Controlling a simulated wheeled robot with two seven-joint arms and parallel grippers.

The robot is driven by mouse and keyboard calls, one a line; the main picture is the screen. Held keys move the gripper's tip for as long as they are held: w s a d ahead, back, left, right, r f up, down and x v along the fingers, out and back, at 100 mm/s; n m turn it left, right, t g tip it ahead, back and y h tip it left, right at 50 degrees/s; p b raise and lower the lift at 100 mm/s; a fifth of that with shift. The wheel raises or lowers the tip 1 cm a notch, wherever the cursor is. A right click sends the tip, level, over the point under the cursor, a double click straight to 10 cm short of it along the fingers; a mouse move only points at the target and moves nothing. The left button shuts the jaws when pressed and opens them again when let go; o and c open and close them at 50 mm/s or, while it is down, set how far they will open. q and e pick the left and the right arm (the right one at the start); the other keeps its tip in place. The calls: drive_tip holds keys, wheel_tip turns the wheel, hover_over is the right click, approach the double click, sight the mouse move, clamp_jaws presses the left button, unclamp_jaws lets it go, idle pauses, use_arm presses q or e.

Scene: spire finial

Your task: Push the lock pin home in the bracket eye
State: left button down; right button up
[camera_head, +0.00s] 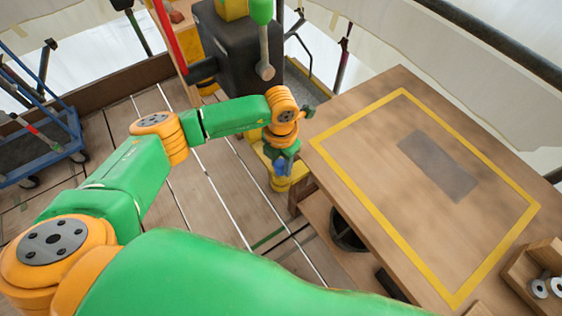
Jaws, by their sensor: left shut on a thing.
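My left arm comes in from the left and bends down at its orange wrist. My left gripper (281,166) is small, at the low end of that wrist, just left of the wooden table. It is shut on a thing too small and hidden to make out. A yellow part (283,183) shows right below the gripper; whether they touch is unclear. I cannot make out the lock pin or the bracket eye. My right gripper is not in view.
The wooden table (345,110) on the right has a yellow taped outline and a bare grey patch (437,165). A wooden tray (537,272) with white rolls sits at its right corner. A dark cabinet (238,60) stands behind my arm. A blue cart (50,147) is far left.

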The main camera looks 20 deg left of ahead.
use_arm(q)
drive_tip(key=shift+f+b, duration=0.75)
drive_tip(key=shift+f, duration=0.15)
drive_tip(key=shift+c, duration=2)
unclamp_jaws()
wheel_tip(320, 180, up, 6)
drive_tip(key=shift+r+b, duration=0.1)
drive_tip(key=shift+b, duration=0.65)
drive_tip(key=shift+r, duration=0.45)
